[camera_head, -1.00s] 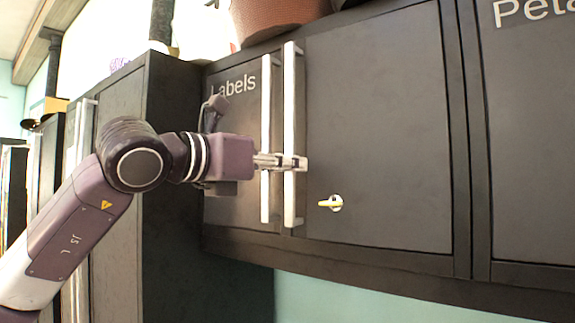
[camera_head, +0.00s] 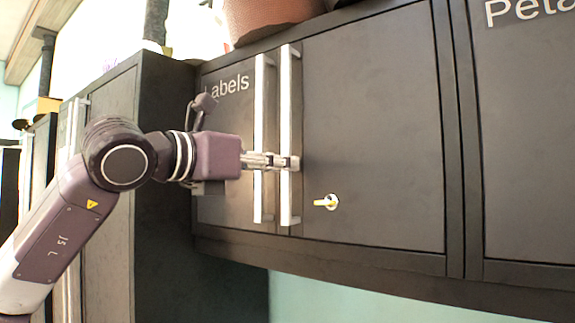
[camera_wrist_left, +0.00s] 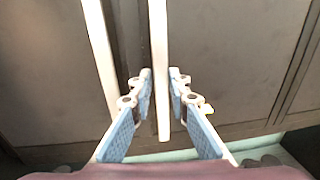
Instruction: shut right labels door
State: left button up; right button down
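The right labels door (camera_head: 375,130) is a dark panel with a key in its lower left part. It looks flush with the cabinet front. Its long pale handle (camera_head: 286,200) stands upright at the door's left edge and also shows in the left wrist view (camera_wrist_left: 158,30). The left labels door (camera_head: 228,120) bears the word "Labels" and has its own handle (camera_head: 264,200) alongside. My left gripper (camera_head: 292,162) is at the right door's handle. In the wrist view its fingers (camera_wrist_left: 161,80) stand on both sides of this handle, with small gaps showing. My right gripper is out of view.
The key (camera_head: 327,202) sticks out of the right door below my gripper. A "Peta..." cabinet door (camera_head: 530,150) is at the right. A brown pot (camera_head: 265,18) stands on top. A taller cabinet side (camera_head: 165,170) is behind my left arm.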

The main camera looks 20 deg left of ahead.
pick_arm(q)
jog(key=v, duration=0.9)
jog(key=shift+s+a, duration=0.25)
jog(key=shift+s, duration=0.1)
